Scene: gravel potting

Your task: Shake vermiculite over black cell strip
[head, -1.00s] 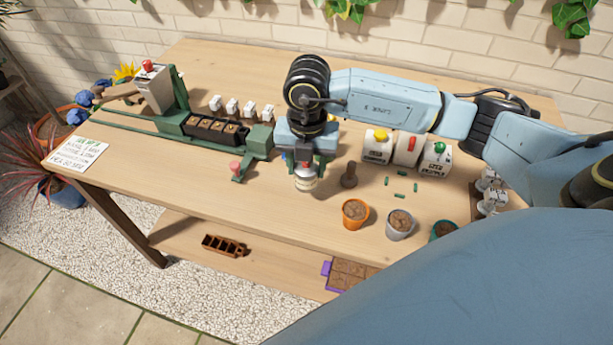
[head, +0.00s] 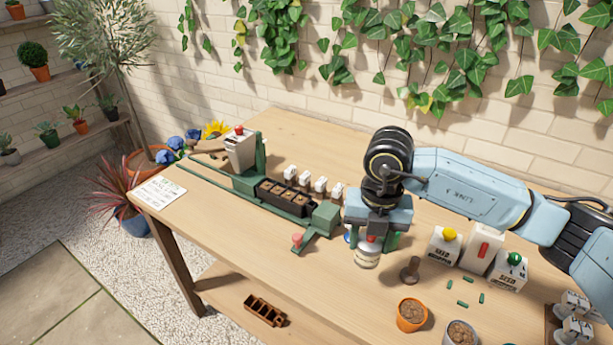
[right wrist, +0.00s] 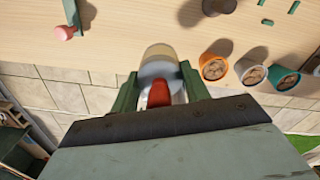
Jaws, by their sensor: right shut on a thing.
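The black cell strip (head: 283,198) lies in the green rail fixture (head: 318,219) on the table, its cells holding brown soil. My right gripper (head: 370,243) is shut on a small shaker jar (head: 367,257) with a pale body and a red part on top. The gripper is right of the strip, near the rail's right end. In the right wrist view the jar (right wrist: 160,62) sits between the green fingers, with the red part (right wrist: 158,94) toward the wrist. Whether the jar touches the table is unclear. My left gripper is not in view.
A grey hopper (head: 239,150) stands at the rail's left end. White labelled boxes (head: 483,250) stand right of my gripper. An orange pot (head: 411,315), a grey pot (head: 460,333) and a dark tamper (head: 411,270) are at the front right.

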